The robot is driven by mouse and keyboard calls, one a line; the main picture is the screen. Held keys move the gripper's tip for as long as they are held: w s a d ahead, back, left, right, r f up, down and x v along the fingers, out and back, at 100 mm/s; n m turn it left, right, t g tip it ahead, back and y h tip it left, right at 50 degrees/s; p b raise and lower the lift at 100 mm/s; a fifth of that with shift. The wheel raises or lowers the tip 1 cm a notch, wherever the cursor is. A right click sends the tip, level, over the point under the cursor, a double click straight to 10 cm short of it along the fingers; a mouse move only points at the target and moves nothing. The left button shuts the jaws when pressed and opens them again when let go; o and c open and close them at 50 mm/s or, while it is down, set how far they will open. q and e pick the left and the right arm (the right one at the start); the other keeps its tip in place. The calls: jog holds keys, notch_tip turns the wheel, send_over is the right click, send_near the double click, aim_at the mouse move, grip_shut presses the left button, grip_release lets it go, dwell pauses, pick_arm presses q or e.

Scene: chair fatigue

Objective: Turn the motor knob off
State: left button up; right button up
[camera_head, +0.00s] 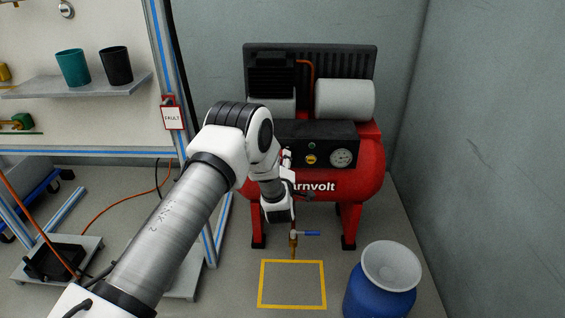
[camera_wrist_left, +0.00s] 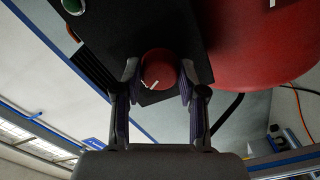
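The red compressor (camera_head: 372,165) stands against the back wall, with a black control panel (camera_head: 318,135) on its front. The motor knob (camera_wrist_left: 158,66) is round and red with a white mark, and shows in the left wrist view on the dark panel. My left gripper (camera_wrist_left: 159,76) has its two fingers apart, one on each side of the knob. I cannot tell whether the pads touch it. In the head view my left arm covers the knob and most of the gripper. My right gripper is not in view.
The panel also carries a gauge (camera_head: 342,158) and a yellow button-like part (camera_head: 311,159). A blue drum (camera_head: 380,292) stands at the front right, beside a yellow floor square (camera_head: 292,306). A shelf (camera_head: 85,87) with two cups and a FAULT tag (camera_head: 172,117) are at left.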

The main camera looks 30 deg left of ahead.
pick_arm(q)
jog(key=o, duration=0.3)
jog(key=shift+o, duration=0.2)
jog(key=v, duration=1.2)
jog(key=shift+f, duration=0.1)
